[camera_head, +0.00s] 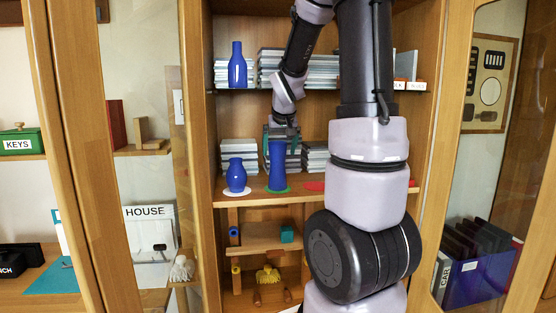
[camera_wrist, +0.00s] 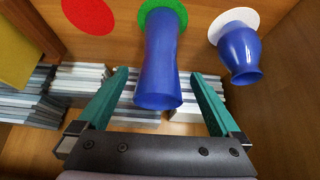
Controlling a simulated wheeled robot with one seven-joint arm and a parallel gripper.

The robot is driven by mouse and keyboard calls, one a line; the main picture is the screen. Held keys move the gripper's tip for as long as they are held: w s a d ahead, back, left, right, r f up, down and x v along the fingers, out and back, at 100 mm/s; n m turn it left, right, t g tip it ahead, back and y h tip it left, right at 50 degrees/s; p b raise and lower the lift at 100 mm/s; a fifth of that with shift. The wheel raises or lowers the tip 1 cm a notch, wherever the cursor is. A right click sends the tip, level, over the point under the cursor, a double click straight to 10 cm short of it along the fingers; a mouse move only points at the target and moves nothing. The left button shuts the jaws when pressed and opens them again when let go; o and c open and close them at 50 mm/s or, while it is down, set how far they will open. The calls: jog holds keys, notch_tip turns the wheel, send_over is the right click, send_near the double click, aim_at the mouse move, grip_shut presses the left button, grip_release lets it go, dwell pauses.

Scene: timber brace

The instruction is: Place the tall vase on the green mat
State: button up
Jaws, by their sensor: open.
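A tall blue vase (camera_head: 277,166) stands upright on the round green mat (camera_head: 286,190) on the middle shelf. The vase (camera_wrist: 161,62) and green mat (camera_wrist: 176,8) also show in the wrist view. My gripper (camera_head: 281,136) is at the top of this vase. In the wrist view my gripper (camera_wrist: 160,74) is open, with one teal finger on each side of the vase and visible gaps between. The vase's rim faces the wrist camera.
A short round blue vase (camera_head: 236,175) stands on a white mat (camera_head: 231,192) to the left. A red mat (camera_head: 314,186) lies empty to the right. Stacks of books (camera_wrist: 80,80) line the shelf's back. A blue bottle-shaped vase (camera_head: 237,66) stands on the shelf above.

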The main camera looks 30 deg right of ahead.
jog(key=v, duration=0.5)
jog(key=shift+r, duration=0.15)
jog(key=s+a+r+y, duration=0.2)
jog(key=s+a, duration=0.5)
jog(key=s, duration=0.3)
jog(key=s+a+r+m+y, duration=0.1)
jog(key=s+a+r+y, duration=0.1)
jog(key=s+a, duration=0.5)
jog(key=s+r, duration=0.1)
jog(key=s, duration=0.3)
jog(key=shift+t, duration=0.3)
jog(key=shift+d, duration=0.1)
